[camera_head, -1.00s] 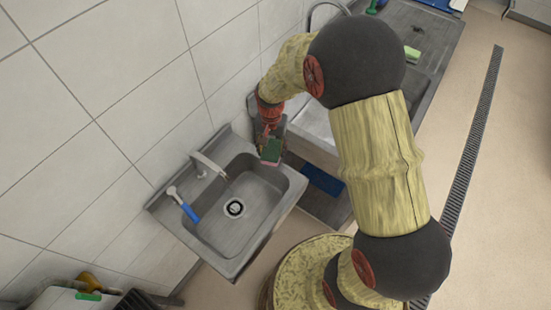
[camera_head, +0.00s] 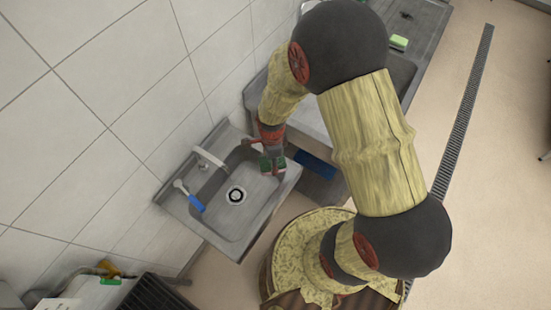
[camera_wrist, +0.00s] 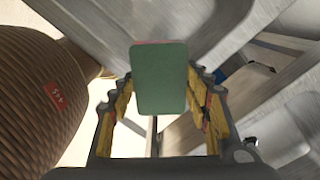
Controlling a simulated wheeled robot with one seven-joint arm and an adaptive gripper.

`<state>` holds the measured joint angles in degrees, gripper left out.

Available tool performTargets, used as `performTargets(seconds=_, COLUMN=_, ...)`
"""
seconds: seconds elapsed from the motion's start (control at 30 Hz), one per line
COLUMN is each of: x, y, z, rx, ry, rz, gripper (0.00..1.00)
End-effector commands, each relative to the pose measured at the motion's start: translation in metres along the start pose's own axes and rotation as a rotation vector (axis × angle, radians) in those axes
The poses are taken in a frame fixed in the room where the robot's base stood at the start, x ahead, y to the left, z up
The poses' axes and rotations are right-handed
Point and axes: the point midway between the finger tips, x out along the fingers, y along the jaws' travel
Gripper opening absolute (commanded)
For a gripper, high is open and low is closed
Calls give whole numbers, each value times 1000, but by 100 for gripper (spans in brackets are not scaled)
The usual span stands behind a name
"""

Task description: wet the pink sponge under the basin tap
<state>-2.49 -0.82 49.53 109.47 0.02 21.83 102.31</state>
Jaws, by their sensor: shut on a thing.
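My gripper (camera_head: 272,160) is shut on a sponge and holds it over the right side of the steel basin (camera_head: 229,238). The sponge shows its green face in the wrist view (camera_wrist: 160,80), with a thin pinkish edge along the top; its other face is hidden. In the head view the sponge (camera_head: 273,166) is small and partly covered by the gripper. The basin tap (camera_head: 211,158) reaches out from the wall side, to the left of the sponge and apart from it. I cannot make out any water flowing.
A blue-handled brush (camera_head: 190,197) lies on the basin's left rim. A blue item (camera_head: 315,165) is to the right of the basin. A larger sink and counter stand behind, with a green and pale sponge (camera_head: 399,42). A dark rack (camera_head: 155,295) is at the lower left.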

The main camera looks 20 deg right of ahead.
Motion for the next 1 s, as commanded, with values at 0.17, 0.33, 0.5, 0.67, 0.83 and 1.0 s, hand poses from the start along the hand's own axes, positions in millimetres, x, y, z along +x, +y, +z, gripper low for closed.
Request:
performTargets(seconds=0.17, x=4, y=3, z=16, rx=-4, ry=0, rz=1, gripper=28)
performTargets(seconds=0.33, x=7, y=5, z=31, rx=-3, ry=0, rz=1, gripper=28)
performTargets(seconds=0.5, x=10, y=7, z=46, rx=-4, ry=0, rz=0, gripper=28)
performTargets(seconds=0.67, x=13, y=10, z=60, rx=-5, ry=0, rz=1, gripper=28)
performTargets(seconds=0.83, x=16, y=12, z=75, rx=-5, ry=0, rz=0, gripper=28)
performTargets(seconds=1.0, x=19, y=14, z=90, rx=-5, ry=0, rz=-1, gripper=28)
